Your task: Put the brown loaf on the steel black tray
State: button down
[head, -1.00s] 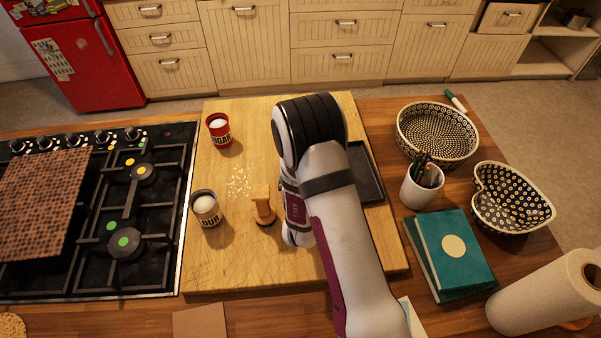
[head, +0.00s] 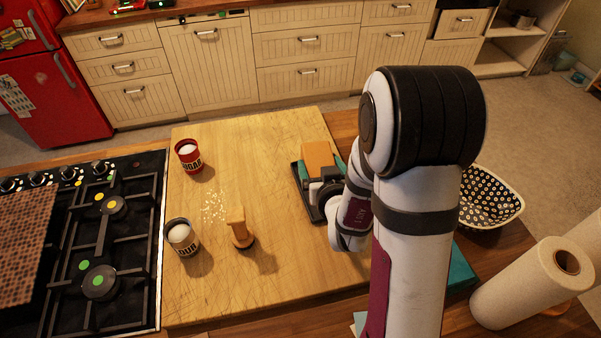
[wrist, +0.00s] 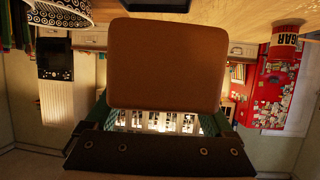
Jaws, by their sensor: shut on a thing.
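The brown loaf (head: 319,157), a smooth rounded block, is held in my gripper (head: 323,176). In the wrist view the loaf (wrist: 167,62) fills the upper middle, between the green fingers, which are shut on it. The black tray (head: 308,196) lies at the right side of the wooden board. In the head view the loaf and gripper overlap the tray and hide much of it. A dark edge of the tray (wrist: 156,5) shows past the loaf in the wrist view. The loaf looks raised above the tray; the exact height is unclear.
A sugar tin (head: 188,156), another tin (head: 182,238) and a wooden stamp-like piece (head: 238,230) stand on the board (head: 285,270). The stove (head: 100,240) is left. A patterned bowl (head: 490,197) and paper roll (head: 520,285) are right.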

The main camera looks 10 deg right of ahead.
aim_at(332, 154)
jog(key=w+d, duration=0.1)
jog(key=w+d+n+y, duration=0.1)
jog(key=w, duration=0.1)
jog(key=w+d+y, duration=0.1)
jog(key=shift+w+f+n, duration=0.2)
jog(key=shift+w+n, duration=0.1)
jog(key=shift+w, duration=0.1)
notch_tip(332, 154, down, 10)
jog(key=shift+w+d+r, duration=0.1)
jog(key=shift+w+r, duration=0.05)
jog(key=shift+r, duration=0.05)
jog(key=shift+f, duration=0.15)
grip_release()
